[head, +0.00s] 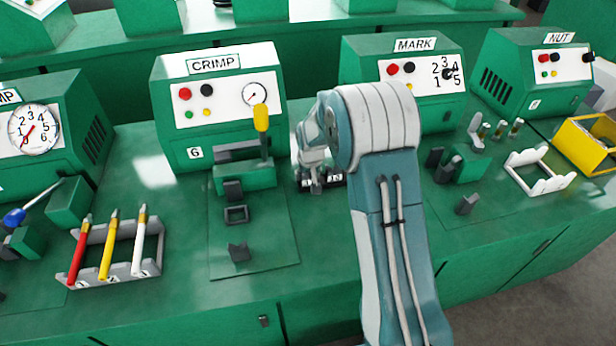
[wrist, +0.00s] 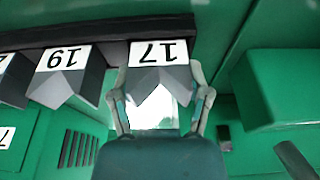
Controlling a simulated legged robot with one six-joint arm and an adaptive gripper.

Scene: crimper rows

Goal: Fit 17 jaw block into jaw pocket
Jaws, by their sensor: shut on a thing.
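The 17 jaw block (wrist: 165,80) is a grey block with a V notch and a white label reading 17, upside down in the wrist view. My gripper (wrist: 160,85) is shut on it, one finger at each side. The block is in line with the 19 block (wrist: 70,82) along a dark rack (wrist: 100,30). In the head view my gripper (head: 316,186) is at this rack, right of the CRIMP machine (head: 218,105), and hides the block. A small dark square frame (head: 236,214), possibly the jaw pocket, is in front of that machine's lever.
A yellow-handled lever (head: 261,120) stands above the crimp station. A loose notched dark block (head: 238,252) lies on the mat (head: 270,245). A pen rack (head: 120,275) is at left. The MARK machine (head: 402,85) is at right, behind my arm.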

